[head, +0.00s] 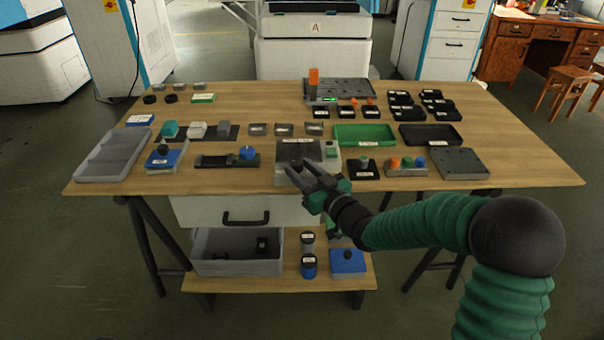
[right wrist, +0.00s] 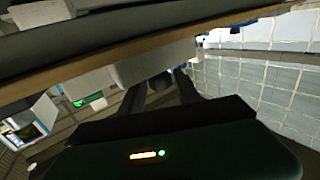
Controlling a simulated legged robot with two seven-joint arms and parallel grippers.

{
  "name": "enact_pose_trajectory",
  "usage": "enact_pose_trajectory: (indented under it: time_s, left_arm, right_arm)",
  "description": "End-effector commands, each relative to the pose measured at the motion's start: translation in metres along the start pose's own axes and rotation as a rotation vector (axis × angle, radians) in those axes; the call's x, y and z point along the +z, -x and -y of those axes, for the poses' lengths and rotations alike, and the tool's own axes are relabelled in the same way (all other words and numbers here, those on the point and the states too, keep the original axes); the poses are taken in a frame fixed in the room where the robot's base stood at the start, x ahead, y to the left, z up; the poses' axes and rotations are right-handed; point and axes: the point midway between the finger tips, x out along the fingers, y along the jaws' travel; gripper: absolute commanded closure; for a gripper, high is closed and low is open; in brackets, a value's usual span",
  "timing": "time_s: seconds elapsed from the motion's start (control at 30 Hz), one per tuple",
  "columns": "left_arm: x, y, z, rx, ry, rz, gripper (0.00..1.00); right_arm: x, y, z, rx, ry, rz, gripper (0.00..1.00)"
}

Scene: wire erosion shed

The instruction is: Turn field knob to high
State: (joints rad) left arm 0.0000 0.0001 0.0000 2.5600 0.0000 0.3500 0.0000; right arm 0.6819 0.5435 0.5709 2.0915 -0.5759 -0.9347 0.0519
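A grey box (head: 281,177) with a dark top panel and a green label or button (head: 332,152) stands at the table's front edge, in the middle. My right gripper (head: 297,166) is over the front of this box, its two fingers apart. In the right wrist view, a small dark round thing (right wrist: 162,82) shows between the fingers; it may be a knob, and I cannot tell whether they touch it. No label reading "field" or "high" is legible. My left gripper is not in view.
A blue-knobbed slider (head: 247,153) and a blue box with a black knob (head: 163,151) stand left of the grey box. A black plate with a knob (head: 364,163) and a coloured-button box (head: 407,167) stand right. A drawer (head: 245,212) is below.

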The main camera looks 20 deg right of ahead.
Motion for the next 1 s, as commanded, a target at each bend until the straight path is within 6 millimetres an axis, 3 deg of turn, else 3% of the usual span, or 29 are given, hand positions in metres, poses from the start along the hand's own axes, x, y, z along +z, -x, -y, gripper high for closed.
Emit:
enact_pose_trajectory:
  time_s: [0.2, 0.53, 1.0]
  left_arm:
    - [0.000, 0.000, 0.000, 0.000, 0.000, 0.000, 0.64]
    - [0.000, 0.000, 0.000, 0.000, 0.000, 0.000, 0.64]
    - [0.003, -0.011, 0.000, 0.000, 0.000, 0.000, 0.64]
  right_arm:
    - [0.000, -0.001, 0.000, 0.000, 0.000, 0.000, 0.60]
    - [0.000, 0.000, 0.000, 0.000, 0.000, 0.000, 1.00]
    - [0.002, -0.001, 0.003, 0.077, 0.001, -0.001, 1.00]
